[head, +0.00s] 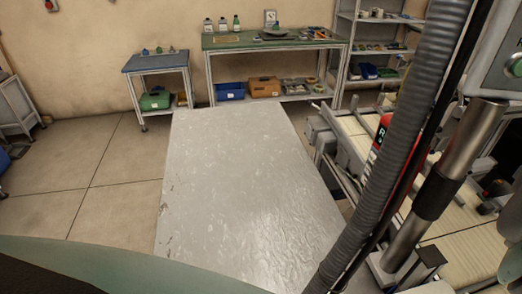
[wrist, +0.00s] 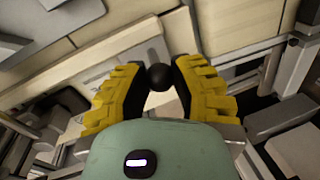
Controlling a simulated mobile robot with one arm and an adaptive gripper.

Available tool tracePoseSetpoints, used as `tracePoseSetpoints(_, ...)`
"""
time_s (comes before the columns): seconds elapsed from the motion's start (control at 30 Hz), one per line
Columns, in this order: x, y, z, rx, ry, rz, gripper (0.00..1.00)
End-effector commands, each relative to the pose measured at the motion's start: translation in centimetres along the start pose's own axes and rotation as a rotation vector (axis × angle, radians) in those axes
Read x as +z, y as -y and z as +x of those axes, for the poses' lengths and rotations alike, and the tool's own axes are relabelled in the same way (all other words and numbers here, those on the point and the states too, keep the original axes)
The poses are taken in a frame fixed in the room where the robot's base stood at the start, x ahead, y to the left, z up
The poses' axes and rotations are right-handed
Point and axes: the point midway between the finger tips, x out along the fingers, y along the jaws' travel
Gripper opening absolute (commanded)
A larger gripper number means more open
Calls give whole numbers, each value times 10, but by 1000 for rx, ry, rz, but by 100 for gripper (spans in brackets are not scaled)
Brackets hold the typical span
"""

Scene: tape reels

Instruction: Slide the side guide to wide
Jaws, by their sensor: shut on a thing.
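In the wrist view my gripper (wrist: 159,80) has two yellow ridged fingers with dark inner pads. The fingers are shut on a round black knob (wrist: 157,77), which sits between the fingertips. The knob's stem and the guide under it are mostly hidden by the knob and my gripper. A pale conveyor belt (wrist: 133,17) with seams runs beyond the fingertips. In the head view my gripper is not visible. The conveyor's belt (head: 452,247) shows at the right, partly behind a grey corrugated hose and a metal post.
A grey flat surface (head: 235,190) fills the middle of the head view and is bare. A green-topped bench (head: 225,42), a small blue-topped table (head: 155,61) and a shelf rack (head: 345,45) stand at the back. Metal rails (wrist: 237,65) border the wrist view's right side.

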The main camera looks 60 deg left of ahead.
Motion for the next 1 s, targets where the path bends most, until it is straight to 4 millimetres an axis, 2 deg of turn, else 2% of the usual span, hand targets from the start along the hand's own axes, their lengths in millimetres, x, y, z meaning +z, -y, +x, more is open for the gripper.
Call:
tracePoseSetpoints(0.47, 26, -2, -4, 3, 10, -4, 0)
tracePoseSetpoints(0.8, 27, -4, 0, 2, 5, -5, 0)
tracePoseSetpoints(0.83, 27, -4, 0, 2, 5, -5, 28)
tracePoseSetpoints(1.0, 26, -4, 0, 2, 4, -4, 45)
